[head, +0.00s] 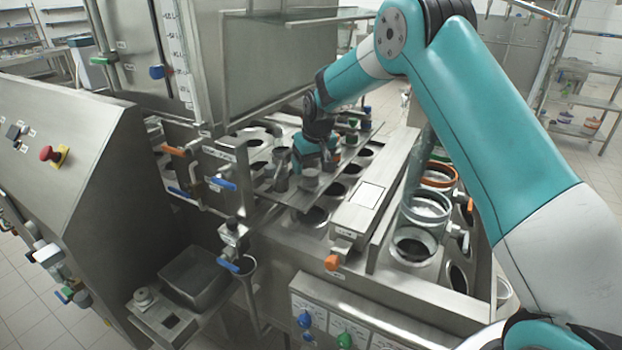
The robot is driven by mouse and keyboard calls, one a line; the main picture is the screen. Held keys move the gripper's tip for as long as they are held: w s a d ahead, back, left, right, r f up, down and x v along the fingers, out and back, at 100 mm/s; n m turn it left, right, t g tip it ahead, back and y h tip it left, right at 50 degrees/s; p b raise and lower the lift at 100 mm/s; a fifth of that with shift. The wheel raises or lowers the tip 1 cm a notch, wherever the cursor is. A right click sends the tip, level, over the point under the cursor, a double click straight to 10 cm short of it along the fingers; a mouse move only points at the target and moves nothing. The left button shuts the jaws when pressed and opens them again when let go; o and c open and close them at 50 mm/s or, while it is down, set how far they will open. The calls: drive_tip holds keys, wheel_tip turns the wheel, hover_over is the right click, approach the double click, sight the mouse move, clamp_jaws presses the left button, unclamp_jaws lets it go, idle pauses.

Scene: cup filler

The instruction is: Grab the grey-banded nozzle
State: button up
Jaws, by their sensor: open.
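My gripper (318,166) reaches down over the metal plate (297,199) with its row of nozzles, in the middle of the head view. It is open, though its fingertips are small and partly hidden by the wrist. A grey metal nozzle (311,181) stands just in front of the gripper. Another dark grey nozzle (281,169) stands close to its left. Which of these carries a grey band is too small to tell. I cannot tell whether the gripper touches either one.
Nozzles with green (351,139) and blue (366,112) parts stand behind the gripper. A steel box (361,203) lies to the right, beside round glass-walled vessels (428,210). Blue and orange valve handles project at the left.

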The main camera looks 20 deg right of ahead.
sight(310, 172)
drive_tip(key=shift+p+x, duration=0.8)
drive_tip(key=shift+x, duration=1.25)
drive_tip(key=shift+d, duration=0.1)
drive_tip(key=c, duration=1.3)
drive_tip(key=shift+o, duration=0.2)
drive_tip(key=shift+r, duration=0.15)
